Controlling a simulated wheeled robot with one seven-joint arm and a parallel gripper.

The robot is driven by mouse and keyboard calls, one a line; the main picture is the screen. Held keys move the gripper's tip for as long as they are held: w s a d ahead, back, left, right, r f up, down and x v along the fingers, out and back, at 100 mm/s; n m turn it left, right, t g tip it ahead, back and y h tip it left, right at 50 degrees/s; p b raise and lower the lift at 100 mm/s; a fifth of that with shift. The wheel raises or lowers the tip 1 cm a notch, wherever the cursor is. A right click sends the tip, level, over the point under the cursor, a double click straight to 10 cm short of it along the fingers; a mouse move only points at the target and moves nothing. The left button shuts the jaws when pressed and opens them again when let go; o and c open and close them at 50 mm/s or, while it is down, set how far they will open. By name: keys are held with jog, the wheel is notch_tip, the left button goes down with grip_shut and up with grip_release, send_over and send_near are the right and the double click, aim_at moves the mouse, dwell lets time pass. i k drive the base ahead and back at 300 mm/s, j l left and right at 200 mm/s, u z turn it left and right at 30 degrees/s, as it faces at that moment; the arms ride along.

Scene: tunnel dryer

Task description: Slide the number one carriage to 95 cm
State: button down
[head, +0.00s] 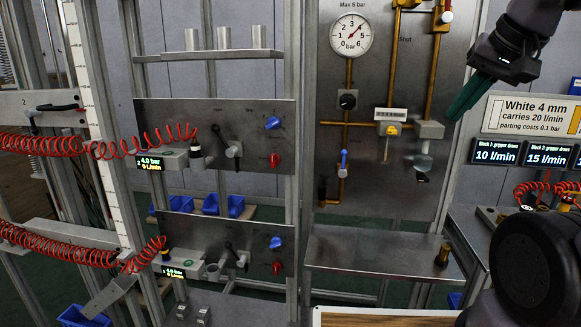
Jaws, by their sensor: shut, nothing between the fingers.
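A white vertical scale strip (95,125) runs down a post at the left; its figures are too small to read. A pale plate with a black handle (56,107) sits left of the strip. A second pale plate (65,232) is lower. My gripper (466,100), with dark green fingers, is at the upper right in front of the gauge panel's right edge. It is shut and empty, pointing down-left, well apart from the plates and strip.
Red coiled hoses (110,150) stretch across the left. Two grey valve panels, an upper one (215,110) and a lower one (210,225), stand left of centre. A gauge panel (385,175) with a pressure dial (351,36) stands centre-right above a metal shelf (370,248).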

aim_at(81, 235)
jog(key=u, duration=2)
